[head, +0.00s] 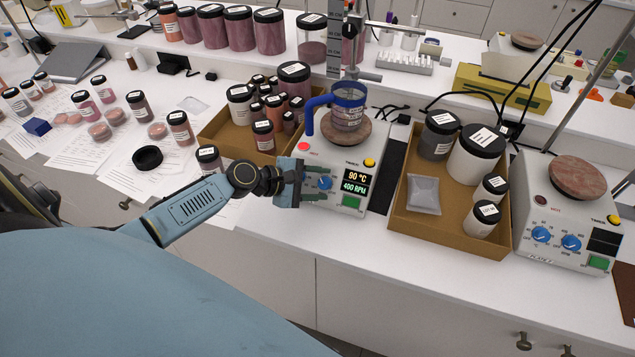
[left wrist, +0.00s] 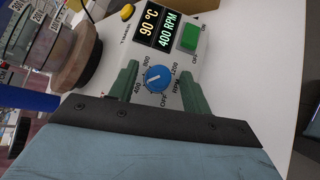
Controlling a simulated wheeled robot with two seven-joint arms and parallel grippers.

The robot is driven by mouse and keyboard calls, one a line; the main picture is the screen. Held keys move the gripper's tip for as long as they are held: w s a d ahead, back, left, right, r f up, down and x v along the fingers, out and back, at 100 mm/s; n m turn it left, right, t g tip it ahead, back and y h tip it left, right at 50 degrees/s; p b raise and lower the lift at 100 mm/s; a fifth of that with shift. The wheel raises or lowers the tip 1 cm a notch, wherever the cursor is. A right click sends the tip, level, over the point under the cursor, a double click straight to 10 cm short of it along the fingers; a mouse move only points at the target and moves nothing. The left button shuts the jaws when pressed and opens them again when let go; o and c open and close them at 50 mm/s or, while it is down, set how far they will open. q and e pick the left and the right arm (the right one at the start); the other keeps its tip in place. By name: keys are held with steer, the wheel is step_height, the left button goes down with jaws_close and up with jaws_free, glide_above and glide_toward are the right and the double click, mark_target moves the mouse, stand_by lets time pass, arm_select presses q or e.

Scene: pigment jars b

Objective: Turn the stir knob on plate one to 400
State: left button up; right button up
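Plate one (head: 336,150) is a white hot plate with a beaker in a blue holder (head: 348,98) on its round top. Its display (head: 356,182) reads 90 °C and 400 RPM; the display also shows in the left wrist view (left wrist: 160,25). The blue stir knob (left wrist: 158,79) has marks 400, 800 and 1200 around it; its white line points leftward in that view. My left gripper (head: 318,182) is at the front panel, its green fingers on either side of the knob, with small gaps in the left wrist view. My right gripper is not in view.
A cardboard tray (head: 400,222) with jars and a packet stands right of plate one; another jar tray (head: 222,137) is at its left. A second hot plate (head: 567,225) stands farther right. A green switch (left wrist: 190,38) is near the knob.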

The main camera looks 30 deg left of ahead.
arm_select(q)
steer(key=v, duration=1.3)
steer(key=shift+a+r+b, duration=0.15)
steer(key=shift+r+b, duration=0.1)
steer(key=shift+b, duration=0.1)
